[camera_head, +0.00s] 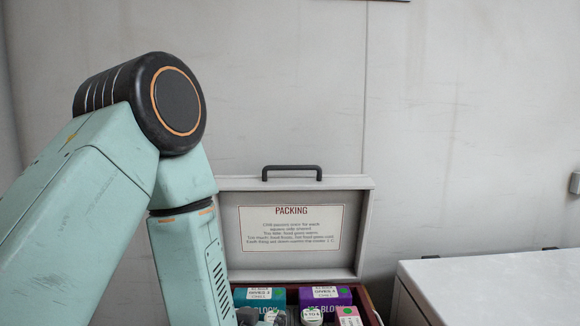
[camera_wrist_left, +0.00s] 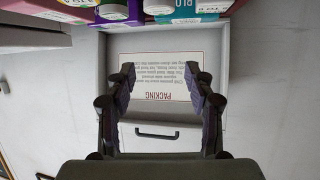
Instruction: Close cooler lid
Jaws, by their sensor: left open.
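The cooler lid (camera_head: 230,230) stands open and upright behind the cooler box (camera_head: 368,305), with a packing label on its inner face and a dark handle (camera_head: 291,171) on its top edge. The lid also shows upside down in the left wrist view (camera_wrist_left: 216,110), with its handle (camera_wrist_left: 157,134) below the label. My left gripper (camera_wrist_left: 160,72) is open and empty, its fingers in front of the lid's inner face. In the head view my left arm reaches down at the left, and the gripper is mostly out of sight at the bottom edge. My right gripper is not in view.
The cooler holds a teal pack (camera_head: 260,297), a purple ice block (camera_head: 326,296), a pink pack (camera_head: 349,315) and small white-capped containers (camera_head: 312,315). A white-topped cabinet (camera_head: 490,285) stands at the right. A pale wall is behind the lid.

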